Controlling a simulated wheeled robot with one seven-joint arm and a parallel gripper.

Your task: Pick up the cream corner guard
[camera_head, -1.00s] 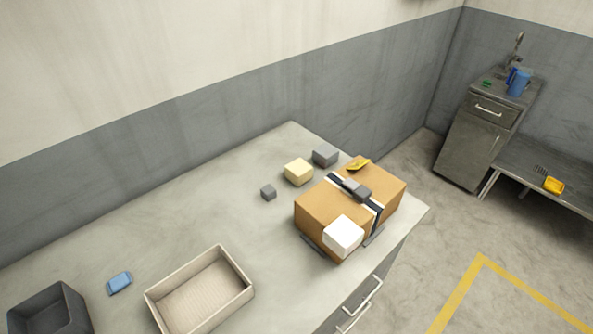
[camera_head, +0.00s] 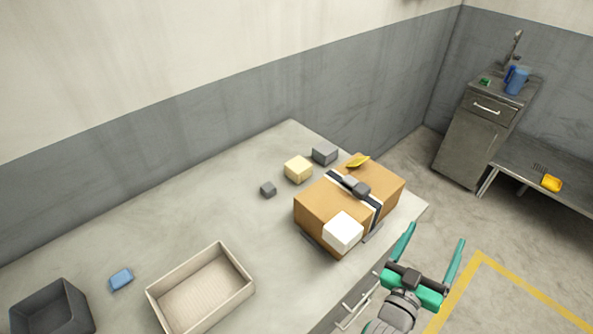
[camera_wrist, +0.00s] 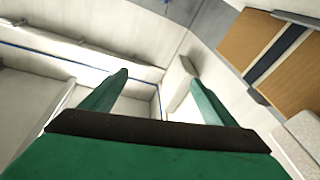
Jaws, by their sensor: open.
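A cream block (camera_head: 298,169), the one that fits the cream corner guard by colour, sits on the grey worktop behind a brown carton (camera_head: 325,207). A whiter block (camera_head: 343,231) covers the carton's near top corner. My gripper (camera_head: 437,233) has green fingers, spread apart with nothing between them. It is off the worktop's right edge, to the right of the carton and away from the cream block. In the wrist view the open fingers (camera_wrist: 158,82) show, with the carton (camera_wrist: 250,40) at upper right. I cannot make out the cream block there.
A beige tray (camera_head: 250,290), a blue block (camera_head: 121,279) and a dark bin (camera_head: 90,318) stand at left. The worktop's middle is clear.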

